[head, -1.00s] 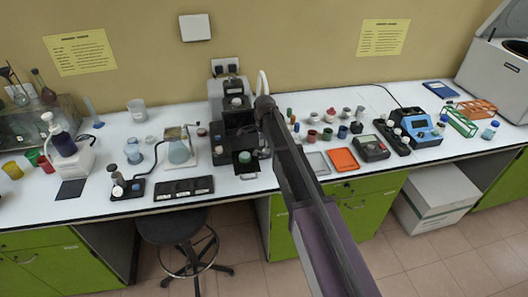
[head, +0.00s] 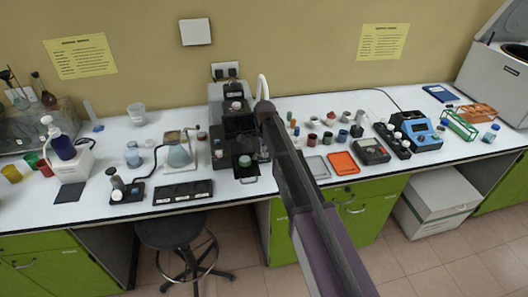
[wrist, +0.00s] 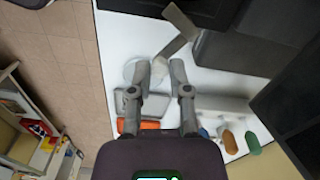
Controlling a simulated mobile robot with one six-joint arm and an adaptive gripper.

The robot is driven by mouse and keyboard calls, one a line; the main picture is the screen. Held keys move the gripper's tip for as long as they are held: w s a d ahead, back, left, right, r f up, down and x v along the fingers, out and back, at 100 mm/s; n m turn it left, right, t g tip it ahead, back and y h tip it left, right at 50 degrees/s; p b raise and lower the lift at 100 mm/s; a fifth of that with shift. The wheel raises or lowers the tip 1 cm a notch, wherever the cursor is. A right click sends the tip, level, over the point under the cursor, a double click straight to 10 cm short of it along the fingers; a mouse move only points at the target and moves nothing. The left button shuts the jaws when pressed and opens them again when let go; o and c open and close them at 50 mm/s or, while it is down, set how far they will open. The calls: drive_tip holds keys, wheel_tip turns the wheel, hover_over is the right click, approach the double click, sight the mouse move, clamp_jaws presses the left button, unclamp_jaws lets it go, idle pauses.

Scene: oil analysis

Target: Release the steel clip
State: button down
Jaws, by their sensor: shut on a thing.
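My gripper (wrist: 160,78) shows in the wrist view with both fingers closed in around a small pale end piece. A flat grey metal piece, which looks like the steel clip (wrist: 179,27), runs from the fingertips up and to the right, beside a dark block. The fingertips hide part of it. In the head view my arm covers the gripper and the clip, beside the black apparatus (head: 238,124). A round clear vessel (wrist: 132,69) lies just left of the fingertips in the wrist view.
Below the fingers in the wrist view are a grey tray (wrist: 128,103) and several coloured bottles (wrist: 229,142). In the head view, an orange tray (head: 343,163) and meters (head: 371,151) stand right of my arm. A flask on a stand (head: 179,155) is to the left.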

drive_tip(key=shift+w+d+n, duration=0.1)
drive_tip(key=shift+w+n, duration=0.3)
drive_tip(key=shift+n, duration=0.8)
drive_tip(key=c, duration=0.6)
unclamp_jaws()
drive_tip(key=shift+o, duration=0.2)
drive_tip(key=shift+s+m, duration=0.1)
drive_tip(key=shift+m, duration=0.2)
